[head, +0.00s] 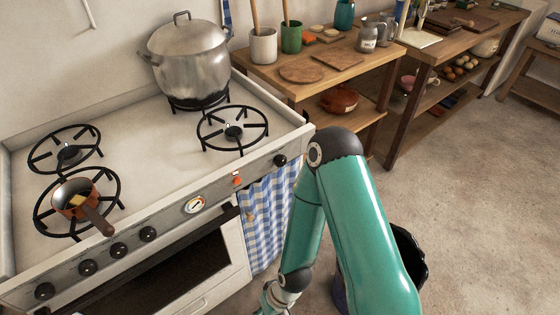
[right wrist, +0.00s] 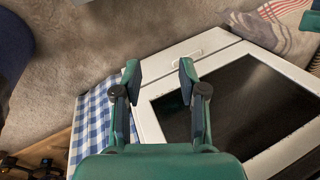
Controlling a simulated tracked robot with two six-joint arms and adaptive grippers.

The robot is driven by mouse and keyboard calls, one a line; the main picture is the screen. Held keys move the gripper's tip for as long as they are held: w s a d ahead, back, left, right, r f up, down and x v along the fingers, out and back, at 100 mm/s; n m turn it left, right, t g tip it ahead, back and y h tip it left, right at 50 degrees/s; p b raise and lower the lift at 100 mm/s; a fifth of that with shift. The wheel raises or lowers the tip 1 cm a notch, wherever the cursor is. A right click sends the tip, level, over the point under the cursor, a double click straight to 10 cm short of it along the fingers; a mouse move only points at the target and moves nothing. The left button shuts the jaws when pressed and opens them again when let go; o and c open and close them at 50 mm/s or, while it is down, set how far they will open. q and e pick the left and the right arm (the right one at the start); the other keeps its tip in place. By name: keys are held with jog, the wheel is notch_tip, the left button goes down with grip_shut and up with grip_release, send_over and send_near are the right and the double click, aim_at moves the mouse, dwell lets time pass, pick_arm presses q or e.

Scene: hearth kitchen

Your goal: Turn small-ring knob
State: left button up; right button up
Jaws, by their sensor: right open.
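The white stove (head: 150,125) fills the left of the head view. Its front panel has several black knobs: one at the far left (head: 43,291), three others toward the middle, including one (head: 148,233), and one alone at the right end (head: 280,160). I cannot tell which serves the small ring. My right arm bends down in front of the stove's right end. My right gripper (right wrist: 159,75) is open and empty in the right wrist view, over the oven front and floor, with no knob between its fingers. My left gripper is not in view.
A copper pan (head: 76,199) sits on the front left burner, its handle over the panel edge. A large steel pot (head: 188,62) stands at the back right. A checked cloth (head: 268,218) hangs beside the oven door (right wrist: 240,108). Wooden shelves stand right.

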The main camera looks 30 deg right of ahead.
jog(key=shift+s+d, duration=0.1)
jog(key=shift+o, duration=2.2)
jog(key=w+d+m+t+b, duration=0.1)
jog(key=w+d+t+b, duration=0.4)
jog(key=w+d, duration=0.3)
jog(key=shift+w+d+r+m+h+b, duration=0.2)
jog(key=shift+w+m+h+b, duration=0.15)
jog(key=shift+w+b, duration=0.6)
jog(key=n+t+h+b, duration=0.1)
jog(key=t+h+b, duration=0.1)
jog(key=t+b, duration=1.1)
send_near(283, 163)
jog(key=s+b, duration=0.1)
jog(key=s, duration=0.7)
jog(key=shift+n+g, duration=0.25)
jog(key=shift+g, duration=0.05)
jog(key=w+p, duration=0.1)
jog(key=w, duration=0.4)
jog(key=w+p, duration=0.1)
jog(key=w, duration=0.5)
jog(key=w+p, duration=0.1)
jog(key=w, duration=0.5)
jog(key=shift+a+r, duration=0.25)
jog(key=shift+r, duration=0.1)
